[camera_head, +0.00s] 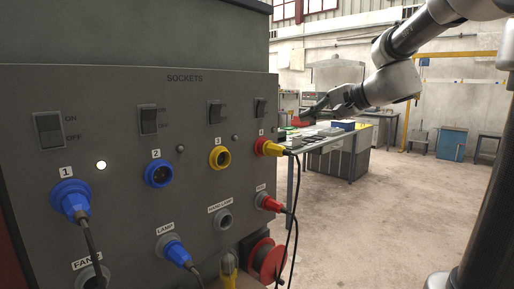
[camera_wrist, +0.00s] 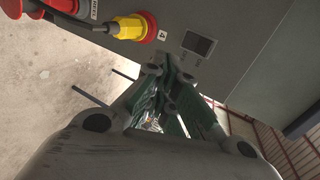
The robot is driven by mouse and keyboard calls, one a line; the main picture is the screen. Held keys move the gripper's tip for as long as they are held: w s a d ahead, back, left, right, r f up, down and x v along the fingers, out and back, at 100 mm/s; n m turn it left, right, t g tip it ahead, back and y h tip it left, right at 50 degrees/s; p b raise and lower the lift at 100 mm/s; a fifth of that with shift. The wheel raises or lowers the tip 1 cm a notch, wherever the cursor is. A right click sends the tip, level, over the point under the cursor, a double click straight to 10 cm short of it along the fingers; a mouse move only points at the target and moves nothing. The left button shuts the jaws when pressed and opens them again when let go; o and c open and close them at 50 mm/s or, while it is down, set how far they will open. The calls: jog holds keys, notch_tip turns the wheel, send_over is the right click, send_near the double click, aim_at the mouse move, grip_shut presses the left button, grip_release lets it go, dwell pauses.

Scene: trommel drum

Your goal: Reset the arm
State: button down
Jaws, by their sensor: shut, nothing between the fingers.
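My arm (camera_head: 402,75) reaches in from the upper right of the head view, bent at the wrist. My gripper (camera_head: 310,112) is at its left end, in the air to the right of the sockets panel (camera_head: 115,110). It is shut and empty. In the wrist view the finger linkages show in the middle, with the gripper tips (camera_wrist: 168,68) pointing up the picture near the panel's edge. I cannot tell the exact gap between tips and panel.
Socket 1 (camera_head: 72,200) holds a blue plug; socket 2 (camera_head: 158,173) and yellow socket 3 (camera_head: 219,157) hold none. Dark cables (camera_head: 294,200) hang at the panel's right edge. A workbench (camera_head: 340,150) stands behind. The floor (camera_head: 390,220) at right is clear.

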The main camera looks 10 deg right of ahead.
jog(key=s+d+f+n+g+h, duration=0.2)
jog(key=s+f, duration=0.3)
jog(key=s, duration=0.4)
jog(key=s+d+f+n+g+h, duration=0.2)
jog(key=s+f+n, duration=0.3)
jog(key=s, duration=0.4)
jog(key=s+d+f+n+g+h, duration=0.2)
jog(key=s+f, duration=0.4)
jog(key=s, duration=0.3)
jog(key=shift+s+d+f+n+g+h, duration=0.3)
jog(key=shift+s+d+n+g+h, duration=0.1)
jog(key=shift+d+n+h, duration=0.55)
